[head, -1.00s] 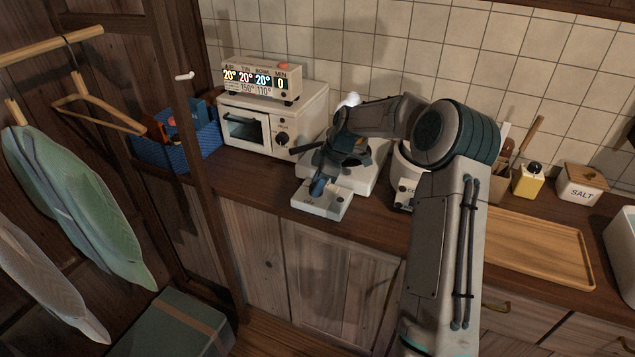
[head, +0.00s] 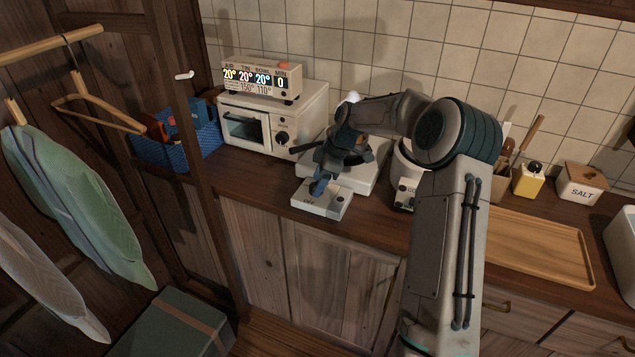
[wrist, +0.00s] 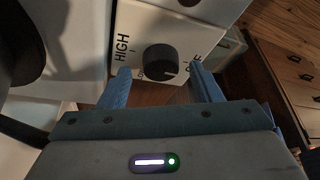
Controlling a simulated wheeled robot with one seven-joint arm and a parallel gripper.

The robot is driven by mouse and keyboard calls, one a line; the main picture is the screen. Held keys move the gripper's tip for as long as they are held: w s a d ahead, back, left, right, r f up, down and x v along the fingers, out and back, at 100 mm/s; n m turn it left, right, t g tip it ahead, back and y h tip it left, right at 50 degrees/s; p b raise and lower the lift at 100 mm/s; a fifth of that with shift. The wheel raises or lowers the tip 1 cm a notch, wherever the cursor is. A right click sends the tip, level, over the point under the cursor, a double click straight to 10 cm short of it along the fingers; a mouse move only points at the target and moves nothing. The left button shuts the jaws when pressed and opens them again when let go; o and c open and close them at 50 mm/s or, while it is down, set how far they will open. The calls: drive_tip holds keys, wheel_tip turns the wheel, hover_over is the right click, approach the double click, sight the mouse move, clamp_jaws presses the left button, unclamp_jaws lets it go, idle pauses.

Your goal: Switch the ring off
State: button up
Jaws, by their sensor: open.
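The ring (head: 372,172) is a white hotplate unit on the counter, with a dark pan on it, partly hidden by my arm. Its pale control panel (head: 335,208) juts toward the counter's front edge. In the wrist view a round black knob (wrist: 160,59) sits on this panel, between the words HIGH at left and OFF at right. A small pale mark shows on the knob's lower right. My gripper (head: 318,187) is just above the panel. In the wrist view its blue fingertips (wrist: 161,78) are apart, one each side of the knob's near edge, with nothing between them gripped.
A white toaster oven (head: 262,128) with a display box (head: 262,80) stands left of the ring. A white appliance (head: 404,185) stands close on the right, partly behind my arm. A wooden tray (head: 530,250) lies further right.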

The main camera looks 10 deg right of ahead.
drive_tip(key=v, duration=1.3)
drive_tip(key=s+a+r+m+h, duration=0.2)
drive_tip(key=s+a+m+h, duration=0.1)
drive_tip(key=s+a, duration=0.4)
drive_tip(key=s+f+m+t+h+p, duration=0.1)
drive_tip(key=s+m, duration=1.1)
drive_tip(key=s, duration=1.6)
drive_tip(key=shift+s+d+f+m+t, duration=0.2)
drive_tip(key=shift+s+d+m+t, duration=0.1)
drive_tip(key=shift+d+t, duration=0.15)
